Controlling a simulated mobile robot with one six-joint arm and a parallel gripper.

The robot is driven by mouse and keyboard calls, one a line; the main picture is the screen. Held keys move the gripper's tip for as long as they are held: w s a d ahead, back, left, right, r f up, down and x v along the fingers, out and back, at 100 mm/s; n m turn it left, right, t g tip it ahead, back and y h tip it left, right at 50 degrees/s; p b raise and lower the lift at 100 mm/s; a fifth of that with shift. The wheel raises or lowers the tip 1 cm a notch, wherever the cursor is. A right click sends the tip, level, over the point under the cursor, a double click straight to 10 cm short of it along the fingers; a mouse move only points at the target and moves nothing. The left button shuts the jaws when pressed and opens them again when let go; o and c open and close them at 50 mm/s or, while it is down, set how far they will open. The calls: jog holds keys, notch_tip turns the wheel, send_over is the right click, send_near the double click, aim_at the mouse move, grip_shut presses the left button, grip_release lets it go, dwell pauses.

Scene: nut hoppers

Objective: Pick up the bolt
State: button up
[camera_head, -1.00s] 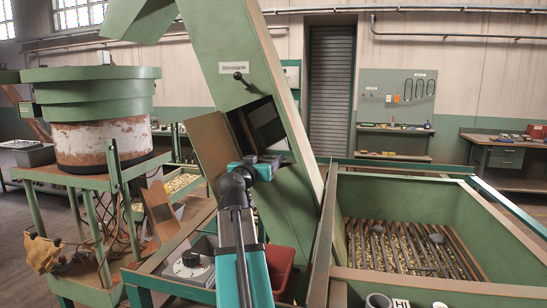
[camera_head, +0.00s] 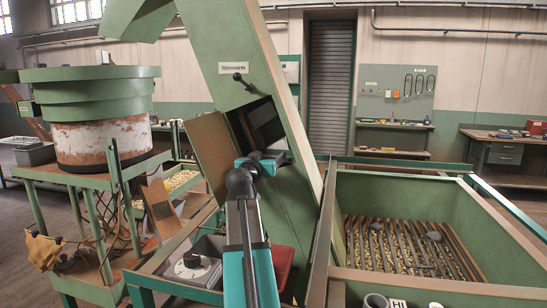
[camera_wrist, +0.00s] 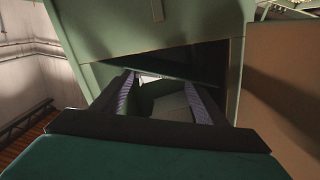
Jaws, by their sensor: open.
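I cannot make out a bolt in either view. My gripper (camera_head: 262,160) is at the open hatch (camera_head: 262,122) of the slanted green housing (camera_head: 232,50), partly hidden by my own arm in the head view. In the wrist view my gripper (camera_wrist: 161,92) has its two ridged fingers apart, pointing into the dark hatch opening (camera_wrist: 205,58). Between the fingers are a dark green inner surface and a pale strip; nothing is clearly held. Much of the interior is in shadow.
A brown hatch door (camera_head: 212,152) stands open left of the hatch. A green hopper (camera_head: 470,225) with a bar grate over nuts is at right. A red bin (camera_head: 283,262) and a grey control box (camera_head: 192,268) are below the arm. A round green feeder (camera_head: 90,90) stands at left.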

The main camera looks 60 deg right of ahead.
jog(key=c, duration=0.9)
jog(key=shift+r, duration=0.2)
jog(key=shift+r+b, duration=0.65)
jog(key=shift+r, duration=0.8)
jog(key=shift+s+a+r+b, duration=0.3)
jog(key=shift+s+a+b, duration=0.25)
jog(key=shift+s+a, duration=1.3)
jog(key=shift+s+a+r+b, duration=0.25)
jog(key=shift+s+a+b, duration=0.3)
jog(key=shift+s+a, duration=1.35)
jog(key=shift+s+a+r+b, duration=0.3)
jog(key=shift+s+a+b, duration=0.45)
jog(key=shift+a, duration=2)
jog(key=shift+s, duration=0.2)
